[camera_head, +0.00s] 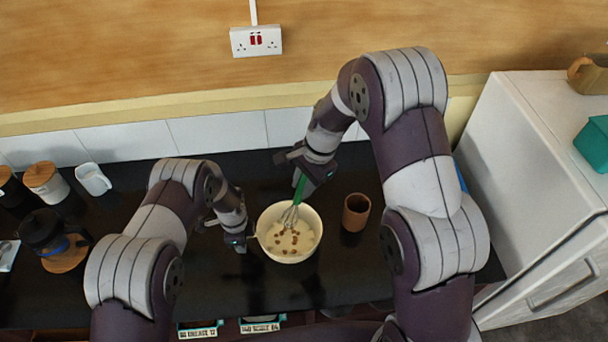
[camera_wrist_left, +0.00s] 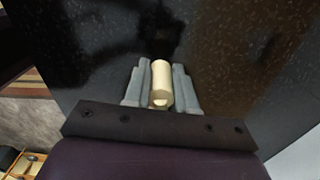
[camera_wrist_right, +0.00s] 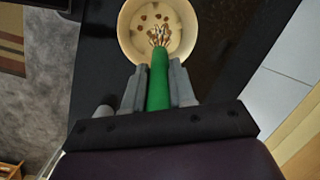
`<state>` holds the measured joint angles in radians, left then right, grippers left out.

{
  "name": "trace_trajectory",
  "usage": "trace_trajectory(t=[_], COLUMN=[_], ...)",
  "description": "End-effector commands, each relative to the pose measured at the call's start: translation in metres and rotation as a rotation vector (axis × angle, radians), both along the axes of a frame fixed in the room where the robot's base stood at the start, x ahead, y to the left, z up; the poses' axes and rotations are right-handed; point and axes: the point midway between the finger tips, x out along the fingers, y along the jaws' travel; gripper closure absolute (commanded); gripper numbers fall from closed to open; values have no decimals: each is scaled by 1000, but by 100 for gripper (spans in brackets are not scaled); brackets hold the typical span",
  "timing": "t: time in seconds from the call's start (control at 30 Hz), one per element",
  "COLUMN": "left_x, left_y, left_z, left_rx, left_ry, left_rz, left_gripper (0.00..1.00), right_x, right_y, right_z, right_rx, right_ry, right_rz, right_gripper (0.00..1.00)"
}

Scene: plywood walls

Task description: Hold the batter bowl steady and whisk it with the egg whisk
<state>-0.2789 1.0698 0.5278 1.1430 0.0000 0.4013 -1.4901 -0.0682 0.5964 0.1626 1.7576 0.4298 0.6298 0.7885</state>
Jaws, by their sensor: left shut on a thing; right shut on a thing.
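The cream batter bowl (camera_head: 264,222) stands on the dark counter, with pale batter and several brown bits inside; it also shows in the right wrist view (camera_wrist_right: 124,30). My left gripper (camera_head: 243,241) is at the bowl's left side. In the left wrist view its fingers (camera_wrist_left: 160,88) are shut on a cream bar, the bowl's handle (camera_wrist_left: 160,75). My right gripper (camera_head: 302,178) is above the bowl, shut on the green handle of the egg whisk (camera_head: 299,190). The whisk tilts, its wire end down in the bowl; its green handle fills the right wrist view's jaws (camera_wrist_right: 158,85).
A brown cup (camera_head: 356,212) stands just right of the bowl. A coffee press (camera_head: 45,232), a lidded jar (camera_head: 46,182) and a white mug (camera_head: 93,179) stand at the left. A white fridge (camera_head: 535,130) bounds the right side. The wall is behind.

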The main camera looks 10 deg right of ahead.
Motion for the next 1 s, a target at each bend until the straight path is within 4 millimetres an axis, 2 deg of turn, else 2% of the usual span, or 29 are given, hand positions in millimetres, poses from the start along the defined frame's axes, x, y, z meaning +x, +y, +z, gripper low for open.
trace_trajectory(t=[0.7,1.0], left_x=[1,1], left_y=[0,0], left_z=[1,1], left_rx=[0,0], left_ry=[-2,-2], left_rz=[0,0], left_gripper=[100,100], right_x=[0,0], right_y=[0,0], right_z=[-76,-87], right_rx=[0,-1], right_ry=[1,-1], right_rz=[0,1], right_gripper=[100,100])
